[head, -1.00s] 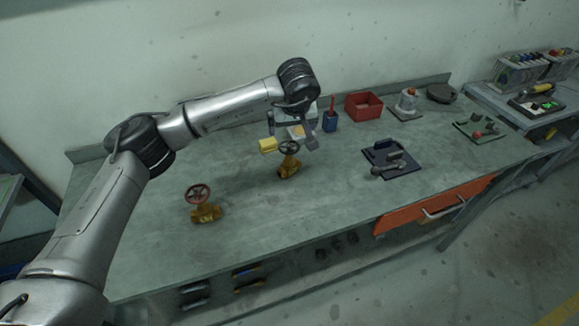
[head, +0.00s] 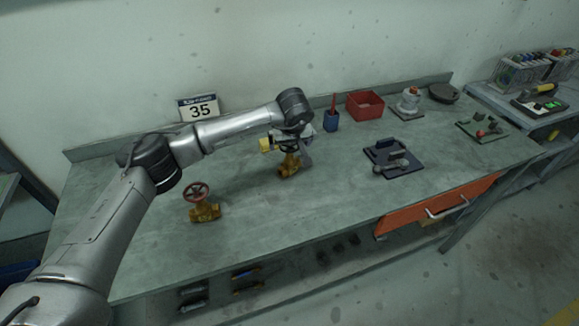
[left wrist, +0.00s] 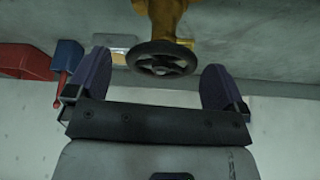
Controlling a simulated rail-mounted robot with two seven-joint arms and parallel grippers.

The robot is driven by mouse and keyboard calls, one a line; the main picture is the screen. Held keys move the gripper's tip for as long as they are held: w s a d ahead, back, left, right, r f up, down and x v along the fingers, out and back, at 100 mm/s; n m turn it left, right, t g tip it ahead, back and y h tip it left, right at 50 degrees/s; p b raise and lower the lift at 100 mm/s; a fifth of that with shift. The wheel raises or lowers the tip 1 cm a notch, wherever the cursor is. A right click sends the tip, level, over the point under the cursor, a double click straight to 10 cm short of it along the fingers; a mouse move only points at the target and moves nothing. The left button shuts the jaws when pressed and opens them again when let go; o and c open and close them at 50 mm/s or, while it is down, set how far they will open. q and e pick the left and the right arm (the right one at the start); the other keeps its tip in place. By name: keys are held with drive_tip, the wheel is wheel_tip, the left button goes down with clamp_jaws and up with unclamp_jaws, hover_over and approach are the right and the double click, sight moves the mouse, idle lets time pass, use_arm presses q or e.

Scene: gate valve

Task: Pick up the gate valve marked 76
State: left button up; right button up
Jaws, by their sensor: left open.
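Two brass gate valves stand on the bench. The one with the black handwheel (head: 288,170) is near the middle, and its wheel (left wrist: 163,60) shows in the left wrist view. The one with the red handwheel (head: 204,211) stands further left. My left gripper (head: 293,143) is open at the black-wheeled valve, partly covering its wheel. In the left wrist view the fingers (left wrist: 158,64) stand apart on either side of the wheel, with gaps. A sign reading 35 (head: 200,109) stands at the back left. No 76 is readable. My right gripper is out of view.
A yellow object (head: 265,145) sits just left of my gripper. Behind are a blue cup (head: 331,122) with a red tool and a red bin (head: 364,105). A dark tray (head: 393,159) with parts lies to the right. The bench front is mostly clear.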

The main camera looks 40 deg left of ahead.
sight(289, 160)
use_arm(q)
drive_tip(key=x, duration=0.3)
drive_tip(key=shift+s, duration=0.1)
drive_tip(key=shift+c, duration=0.4)
drive_tip(key=c, duration=1.6)
